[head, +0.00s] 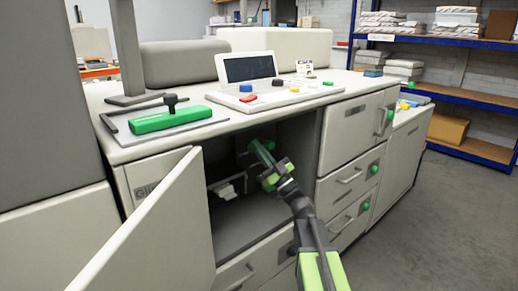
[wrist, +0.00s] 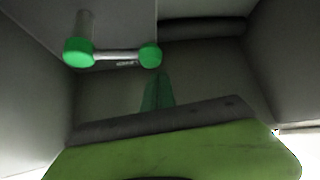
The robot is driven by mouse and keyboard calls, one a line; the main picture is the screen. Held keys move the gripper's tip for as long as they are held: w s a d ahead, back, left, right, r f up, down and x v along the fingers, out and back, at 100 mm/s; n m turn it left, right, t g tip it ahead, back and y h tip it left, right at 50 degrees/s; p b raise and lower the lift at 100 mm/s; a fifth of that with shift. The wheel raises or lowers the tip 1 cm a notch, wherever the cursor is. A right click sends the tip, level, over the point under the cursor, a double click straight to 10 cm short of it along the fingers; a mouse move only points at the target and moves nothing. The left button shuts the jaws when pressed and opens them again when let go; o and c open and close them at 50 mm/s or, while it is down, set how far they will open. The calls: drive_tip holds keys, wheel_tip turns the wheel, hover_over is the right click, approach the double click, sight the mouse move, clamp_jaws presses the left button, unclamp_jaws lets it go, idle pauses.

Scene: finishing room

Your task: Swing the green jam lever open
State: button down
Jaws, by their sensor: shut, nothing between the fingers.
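In the wrist view a grey bar lever (wrist: 115,54) with a round green cap at each end sits high inside the cabinet, left of centre. I take it for the green jam lever. My gripper shows from behind in the wrist view (wrist: 159,78), its green fingers together and empty. The fingertips are just below the lever's right green end; I cannot tell whether they touch. In the head view my gripper (head: 256,146) reaches into the open cabinet (head: 235,225), and the lever is hard to make out there.
The cabinet door (head: 150,225) stands open at the left. Drawers (head: 345,180) with green knobs are close on the right. On the counter above are a green-handled device (head: 165,120) and a control panel (head: 280,95) with a screen. Open floor (head: 450,230) lies to the right.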

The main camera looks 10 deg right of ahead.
wheel_tip(320, 180, up, 4)
drive_tip(key=s+p, duration=0.2)
drive_tip(key=p, duration=0.1)
drive_tip(key=w+b+v, duration=0.1)
drive_tip(key=b+v, duration=0.6)
drive_tip(key=v, duration=0.3)
drive_tip(key=shift+d+f+b, duration=0.35)
drive_tip(key=shift+f+b, duration=0.05)
drive_tip(key=shift+f, duration=0.15)
